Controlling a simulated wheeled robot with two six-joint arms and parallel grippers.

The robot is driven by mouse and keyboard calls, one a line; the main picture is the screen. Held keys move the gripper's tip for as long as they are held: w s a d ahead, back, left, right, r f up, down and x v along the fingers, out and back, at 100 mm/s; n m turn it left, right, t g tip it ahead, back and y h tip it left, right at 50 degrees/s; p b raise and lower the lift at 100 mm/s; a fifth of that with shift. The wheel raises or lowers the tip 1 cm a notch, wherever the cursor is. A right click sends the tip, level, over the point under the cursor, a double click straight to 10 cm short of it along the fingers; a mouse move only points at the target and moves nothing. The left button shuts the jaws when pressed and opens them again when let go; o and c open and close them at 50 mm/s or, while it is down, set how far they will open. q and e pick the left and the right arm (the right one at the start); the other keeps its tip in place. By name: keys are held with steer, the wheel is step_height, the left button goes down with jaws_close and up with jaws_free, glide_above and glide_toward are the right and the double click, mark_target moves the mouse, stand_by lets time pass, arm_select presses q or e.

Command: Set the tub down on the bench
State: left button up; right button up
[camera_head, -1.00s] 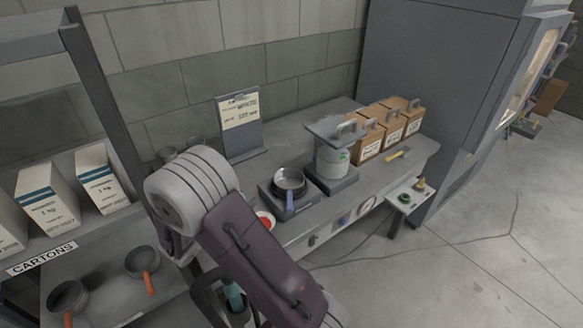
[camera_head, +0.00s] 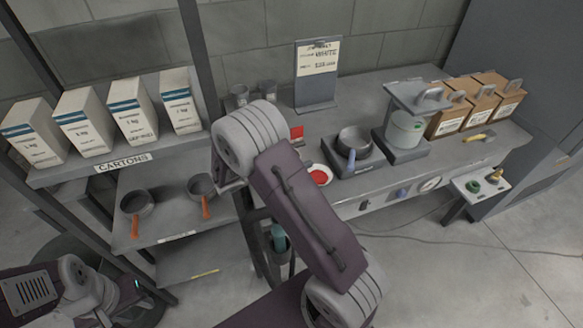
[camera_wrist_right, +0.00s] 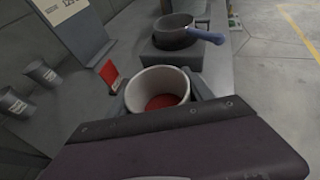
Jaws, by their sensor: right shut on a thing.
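The tub is white and round with red inside. In the right wrist view the tub (camera_wrist_right: 158,80) is upright and open at the top. In the head view the tub (camera_head: 321,175) shows partly beside my right arm, near the front edge of the bench (camera_head: 365,88). My right gripper (camera_wrist_right: 160,95) is shut on the tub, with dark finger parts at its sides. My arm hides this grip in the head view. I cannot tell whether the tub's base touches the bench. My left arm (camera_head: 75,280) is at the lower left, its gripper unclear.
A dark pan (camera_head: 355,141) sits on a grey block close to the tub. A red card (camera_head: 297,133) stands behind the tub. Two grey cups (camera_head: 240,95), a sign stand (camera_head: 316,75), a lidded container (camera_head: 404,130) and boxes (camera_head: 450,120) stand on the bench. A carton shelf (camera_head: 124,162) is left.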

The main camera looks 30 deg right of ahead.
steer(key=shift+w+a+f, duration=0.35)
steer(key=shift+a+f, duration=0.05)
steer(key=shift+a, duration=0.2)
steer(key=shift+w+a+f, duration=0.35)
steer(key=shift+a+f, duration=0.05)
steer(key=shift+a, duration=0.15)
step_height(320, 180, down, 4)
steer(key=shift+s+r+b, duration=0.1)
steer(key=shift+r+b, duration=0.15)
steer(key=shift+b, duration=0.05)
steer(key=shift+f, duration=0.25)
steer(key=shift+f, duration=0.15)
steer(key=o, duration=0.8)
